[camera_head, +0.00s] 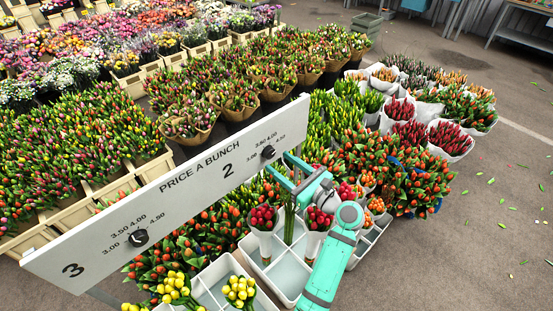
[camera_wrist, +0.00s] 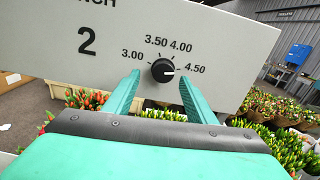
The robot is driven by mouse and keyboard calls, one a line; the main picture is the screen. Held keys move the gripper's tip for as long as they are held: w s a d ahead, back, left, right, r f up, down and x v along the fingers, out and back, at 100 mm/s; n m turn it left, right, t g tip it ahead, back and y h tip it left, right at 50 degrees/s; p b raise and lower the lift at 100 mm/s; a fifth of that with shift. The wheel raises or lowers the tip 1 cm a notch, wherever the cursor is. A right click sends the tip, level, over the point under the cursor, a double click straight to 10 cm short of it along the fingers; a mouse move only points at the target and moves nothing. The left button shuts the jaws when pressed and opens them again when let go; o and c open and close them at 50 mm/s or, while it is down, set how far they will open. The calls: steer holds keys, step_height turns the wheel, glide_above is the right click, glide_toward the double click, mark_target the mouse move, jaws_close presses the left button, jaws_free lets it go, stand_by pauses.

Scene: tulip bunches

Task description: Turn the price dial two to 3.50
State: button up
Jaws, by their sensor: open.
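The price dial two (camera_wrist: 163,71) is a round black knob on the white price board. It sits right of the number 2, with 3.00, 3.50, 4.00 and 4.50 printed around it. In the wrist view its white mark points right, toward 4.50. The dial also shows in the head view (camera_head: 267,152), near the board's right end. My gripper (camera_wrist: 158,79) is open and empty. In the wrist view its teal fingers point at the board, one on each side of the dial, with gaps to the knob. In the head view my gripper (camera_head: 286,169) is just right of the dial.
The white board (camera_head: 190,190) reads "PRICE A BUNCH" and carries another dial (camera_head: 139,238) beside the number 3. Red tulip bunches (camera_head: 263,218) stand in a white divided crate (camera_head: 289,272) below the board. Yellow tulips (camera_head: 239,290) stand in front.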

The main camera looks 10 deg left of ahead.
mark_target(272, 155)
steer(key=shift+x, duration=1.65)
steer(key=shift+w+d, duration=0.15)
steer(key=shift+w, duration=0.05)
steer(key=c, duration=1)
steer(key=shift+c, duration=0.2)
steer(key=shift+n, duration=2.9)
steer(key=o, duration=1)
